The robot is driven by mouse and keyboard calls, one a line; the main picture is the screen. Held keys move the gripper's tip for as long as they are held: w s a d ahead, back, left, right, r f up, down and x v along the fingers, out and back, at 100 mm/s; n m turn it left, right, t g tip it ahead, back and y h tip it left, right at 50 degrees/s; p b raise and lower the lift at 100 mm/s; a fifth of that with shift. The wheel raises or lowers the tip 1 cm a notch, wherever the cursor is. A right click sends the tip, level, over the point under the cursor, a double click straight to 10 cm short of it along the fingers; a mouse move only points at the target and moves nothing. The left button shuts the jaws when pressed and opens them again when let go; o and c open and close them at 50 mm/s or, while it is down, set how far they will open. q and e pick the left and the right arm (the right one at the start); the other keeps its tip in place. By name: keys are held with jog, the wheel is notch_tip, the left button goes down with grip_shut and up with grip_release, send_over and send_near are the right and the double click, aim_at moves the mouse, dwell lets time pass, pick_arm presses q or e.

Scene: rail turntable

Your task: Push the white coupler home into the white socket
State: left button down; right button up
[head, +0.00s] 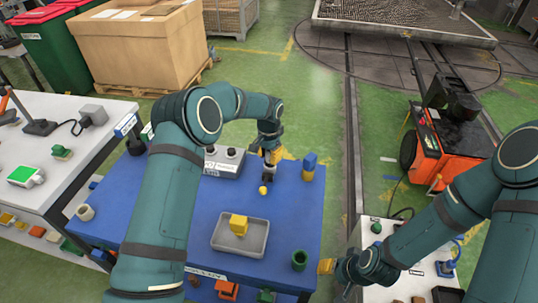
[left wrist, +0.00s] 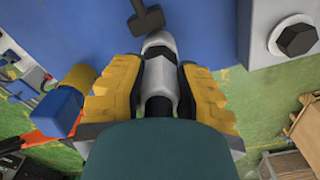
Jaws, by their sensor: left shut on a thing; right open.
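My left gripper (head: 269,160) is over the far part of the blue table. It also shows in the left wrist view (left wrist: 160,88), its yellow fingers shut on the white coupler (left wrist: 159,62), which has a rounded tip and a dark band. The coupler is apart from the grey box (head: 222,168), left of the gripper in the head view. In the left wrist view a white ring with a black hexagonal piece in it (left wrist: 295,38) shows on a grey box; I cannot tell whether it is the white socket. My right gripper (head: 327,267) is open, right of the table.
On the blue table (head: 205,205) are a grey tray (head: 222,246) with a yellow block (head: 239,224), a green cup (head: 299,260), a blue-and-yellow piece (head: 309,167) and a small yellow knob (head: 263,190). A white table (head: 375,293) stands at the right.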

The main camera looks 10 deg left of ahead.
pick_arm(q)
jog(key=shift+f, duration=0.3)
jog(key=c, duration=0.7)
grip_release()
jog(key=shift+d+r, duration=0.1)
jog(key=shift+r, duration=3.95)
